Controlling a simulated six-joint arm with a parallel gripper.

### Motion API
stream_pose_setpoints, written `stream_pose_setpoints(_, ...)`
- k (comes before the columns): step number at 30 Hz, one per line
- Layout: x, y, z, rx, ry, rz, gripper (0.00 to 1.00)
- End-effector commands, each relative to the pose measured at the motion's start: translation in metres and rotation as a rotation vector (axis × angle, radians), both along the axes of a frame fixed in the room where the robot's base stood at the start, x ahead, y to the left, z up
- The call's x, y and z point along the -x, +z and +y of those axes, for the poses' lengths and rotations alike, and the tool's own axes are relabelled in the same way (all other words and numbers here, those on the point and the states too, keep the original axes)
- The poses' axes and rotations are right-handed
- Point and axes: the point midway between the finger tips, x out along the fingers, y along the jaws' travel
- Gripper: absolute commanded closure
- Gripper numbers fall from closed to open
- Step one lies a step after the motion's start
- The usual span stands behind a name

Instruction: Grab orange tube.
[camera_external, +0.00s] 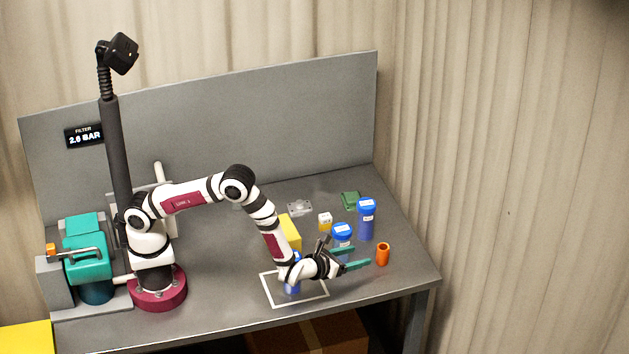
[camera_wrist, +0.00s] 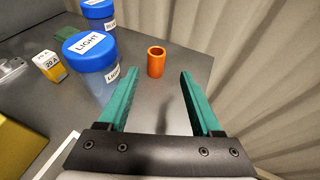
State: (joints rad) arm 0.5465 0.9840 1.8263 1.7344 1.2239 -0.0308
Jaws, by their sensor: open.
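The orange tube (camera_external: 383,254) stands upright on the grey table near its right edge. In the wrist view the orange tube (camera_wrist: 156,62) stands ahead of my gripper, and its hollow top shows. My gripper (camera_external: 358,257) is open and empty, with green fingers pointing toward the tube from its left. In the wrist view my gripper (camera_wrist: 154,82) has its fingers spread wide. The tube shows between the finger lines, a little beyond the tips, closer to the left finger. It is not touched, as far as I can see.
A blue-lidded container (camera_wrist: 90,55) marked LIGHT stands close to the left finger. A taller blue container (camera_external: 366,220) stands behind. A small yellow-white box (camera_external: 325,222), a yellow block (camera_external: 290,232) and a green item (camera_external: 350,200) are farther left or back. A white frame outline (camera_external: 297,304) lies at front.

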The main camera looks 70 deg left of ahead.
Motion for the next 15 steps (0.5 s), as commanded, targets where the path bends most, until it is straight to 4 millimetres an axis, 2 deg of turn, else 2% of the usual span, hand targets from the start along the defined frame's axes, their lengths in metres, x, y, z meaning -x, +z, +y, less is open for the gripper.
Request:
stream_pose_setpoints(3,-0.03,-0.012,0.014,0.0,0.004,0.0,0.34)
stream_pose_setpoints(6,-0.049,-0.019,0.022,0.001,0.004,0.0,0.34)
stream_pose_setpoints(11,-0.067,-0.026,0.029,0.0,0.002,0.0,0.34)
stream_pose_setpoints(15,-0.092,-0.036,0.04,0.0,0.003,-0.001,0.34)
